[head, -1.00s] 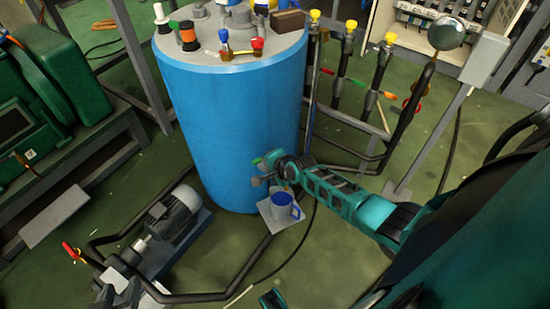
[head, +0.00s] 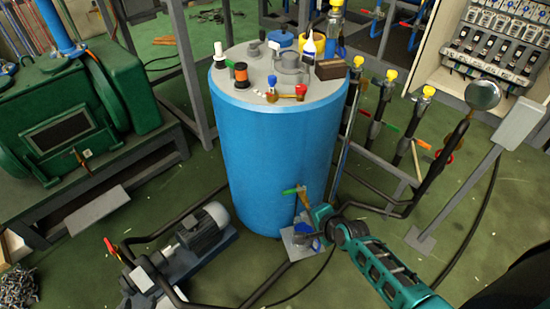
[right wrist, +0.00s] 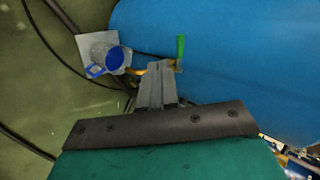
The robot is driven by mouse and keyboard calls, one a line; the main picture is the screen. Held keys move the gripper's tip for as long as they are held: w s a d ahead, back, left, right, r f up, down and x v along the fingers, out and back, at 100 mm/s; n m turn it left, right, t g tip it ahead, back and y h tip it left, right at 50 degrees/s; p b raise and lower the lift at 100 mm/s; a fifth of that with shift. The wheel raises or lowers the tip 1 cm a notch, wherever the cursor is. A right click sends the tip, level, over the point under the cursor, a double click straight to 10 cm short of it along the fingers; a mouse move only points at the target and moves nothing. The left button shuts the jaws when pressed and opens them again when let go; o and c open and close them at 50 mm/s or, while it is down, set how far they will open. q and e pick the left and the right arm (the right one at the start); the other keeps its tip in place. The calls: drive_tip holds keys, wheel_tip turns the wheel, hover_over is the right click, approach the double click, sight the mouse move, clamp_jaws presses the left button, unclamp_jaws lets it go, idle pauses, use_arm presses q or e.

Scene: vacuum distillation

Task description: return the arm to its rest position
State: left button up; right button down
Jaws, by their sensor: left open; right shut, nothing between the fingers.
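My right gripper (head: 314,222) comes in from the lower right, at the foot of a large blue vessel (head: 275,160). In the right wrist view its fingers (right wrist: 157,75) are shut and empty, close to the brass drain valve with a green handle (right wrist: 180,48). I cannot tell whether they touch the valve. The green handle also shows in the head view (head: 291,190). A cup with a blue rim and handle (right wrist: 113,58) stands on a grey plate (right wrist: 87,44) left of the fingers; in the head view the gripper partly hides it. My left gripper is not in view.
A motor pump (head: 200,232) with black hoses lies on the floor left of the vessel. Green machinery (head: 75,115) stands at the left. Pipes with yellow caps (head: 385,95) and a round gauge on a bent pipe (head: 482,95) stand at the right. Green floor shows between them.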

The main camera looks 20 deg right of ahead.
drive_tip(key=s+a+r+n+p, duration=0.1)
drive_tip(key=s+a+r+n, duration=0.3)
drive_tip(key=n, duration=0.5)
drive_tip(key=s+a+r+n+t+p, duration=0.1)
drive_tip(key=s+a+r+n+p, duration=0.1)
drive_tip(key=s+a+r+n, duration=0.2)
drive_tip(key=s+r+n, duration=0.3)
drive_tip(key=r+n, duration=0.1)
drive_tip(key=n, duration=0.2)
drive_tip(key=shift+s+a+r+y, duration=0.15)
drive_tip(key=shift+s+a+y, duration=0.05)
drive_tip(key=shift+a+y, duration=0.1)
drive_tip(key=shift+d, duration=0.1)
